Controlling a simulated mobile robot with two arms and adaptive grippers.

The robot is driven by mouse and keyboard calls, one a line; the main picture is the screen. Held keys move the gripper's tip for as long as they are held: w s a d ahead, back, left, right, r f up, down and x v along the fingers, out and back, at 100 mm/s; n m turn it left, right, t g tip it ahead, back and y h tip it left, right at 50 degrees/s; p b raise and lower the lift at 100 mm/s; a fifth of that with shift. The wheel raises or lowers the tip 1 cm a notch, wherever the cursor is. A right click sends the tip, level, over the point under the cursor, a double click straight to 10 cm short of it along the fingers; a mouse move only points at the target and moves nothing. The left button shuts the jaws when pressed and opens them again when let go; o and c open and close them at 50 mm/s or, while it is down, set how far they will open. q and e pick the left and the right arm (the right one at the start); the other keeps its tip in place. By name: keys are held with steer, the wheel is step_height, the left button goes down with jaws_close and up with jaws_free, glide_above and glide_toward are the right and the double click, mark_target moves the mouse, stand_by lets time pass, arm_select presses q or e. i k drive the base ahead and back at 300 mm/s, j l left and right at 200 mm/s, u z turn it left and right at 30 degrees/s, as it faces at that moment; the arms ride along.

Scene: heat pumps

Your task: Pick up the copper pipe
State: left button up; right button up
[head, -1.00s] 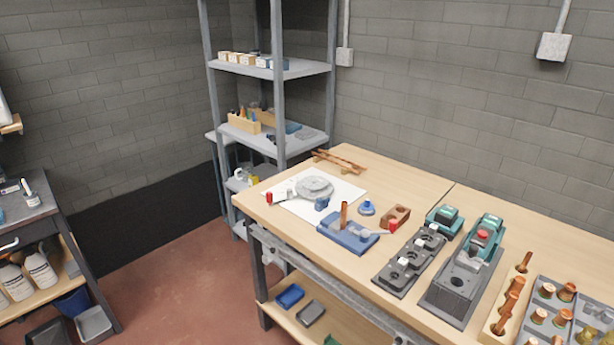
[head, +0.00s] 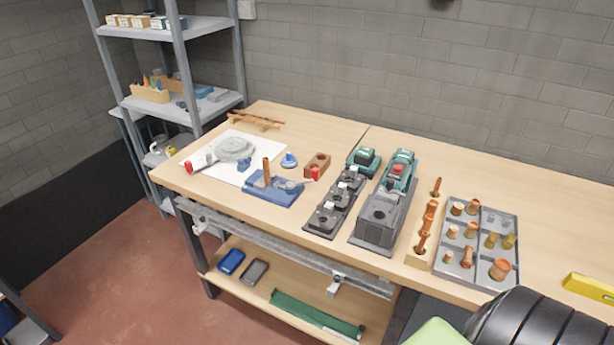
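Several copper-coloured pieces are on the wooden workbench (head: 330,143). A short copper pipe (head: 267,171) stands upright in a blue fixture (head: 270,196) at the left front of the bench. Long thin copper pipes (head: 253,119) lie on small wooden supports at the back left. Copper rods (head: 427,226) sit in a narrow wooden rack right of the machines. Short copper fittings (head: 467,257) stand in a grey compartment tray (head: 457,203) at the right. I cannot tell which one the task means. Neither gripper is in view.
Grey machines with teal tops (head: 383,210) and a dark block row (head: 335,205) stand mid-bench. A white sheet (head: 213,169) carries a grey coil (head: 234,149). A yellow level (head: 590,289) lies at the right. The back right of the bench is clear.

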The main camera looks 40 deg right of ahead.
mark_target(266, 160)
steer(key=k+l+z, duration=0.1)
steer(key=z, duration=1)
